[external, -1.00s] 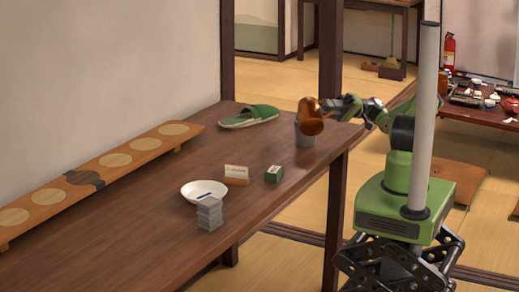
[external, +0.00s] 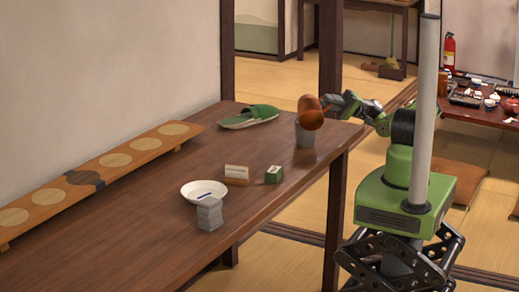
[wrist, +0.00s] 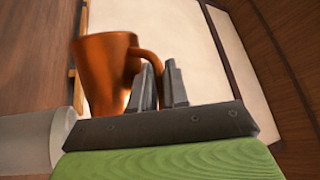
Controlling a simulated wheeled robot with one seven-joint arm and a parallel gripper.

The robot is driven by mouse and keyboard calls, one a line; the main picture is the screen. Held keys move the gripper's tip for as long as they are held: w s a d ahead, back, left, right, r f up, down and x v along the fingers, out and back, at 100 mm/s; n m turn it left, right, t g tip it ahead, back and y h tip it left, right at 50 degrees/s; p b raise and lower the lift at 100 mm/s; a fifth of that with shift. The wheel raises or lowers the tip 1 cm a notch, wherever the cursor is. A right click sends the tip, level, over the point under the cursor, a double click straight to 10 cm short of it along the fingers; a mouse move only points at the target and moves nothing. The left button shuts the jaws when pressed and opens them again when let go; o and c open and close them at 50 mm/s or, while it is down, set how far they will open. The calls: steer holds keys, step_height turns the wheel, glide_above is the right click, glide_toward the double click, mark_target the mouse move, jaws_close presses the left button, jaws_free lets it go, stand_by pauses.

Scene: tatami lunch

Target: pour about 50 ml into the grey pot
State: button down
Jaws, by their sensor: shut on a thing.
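A copper mug (external: 309,112) is held tilted just above the grey pot (external: 305,137) near the table's far right end. In the wrist view the mug (wrist: 103,65) has its handle at my gripper's fingers (wrist: 161,84). My gripper (external: 328,103) is shut on the mug, right of the pot. The grey pot also shows partly in the wrist view (wrist: 28,143), at the lower left. The mug hides part of the pot's rim. I cannot see any liquid or the inside of either vessel.
A long board (external: 110,165) runs by the wall.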

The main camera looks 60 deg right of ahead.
steer(key=shift+w+r, duration=0.15)
steer(key=shift+w, duration=0.05)
steer(key=shift+w+a+r+y, duration=0.15)
steer(key=shift+w+a+y, duration=0.15)
steer(key=shift+w+y, duration=0.2)
steer(key=shift+w+d+t+y, duration=0.1)
steer(key=shift+d+t+y, duration=0.25)
steer(key=shift+y, duration=0.25)
stand_by(1.2)
steer(key=shift+a, duration=0.1)
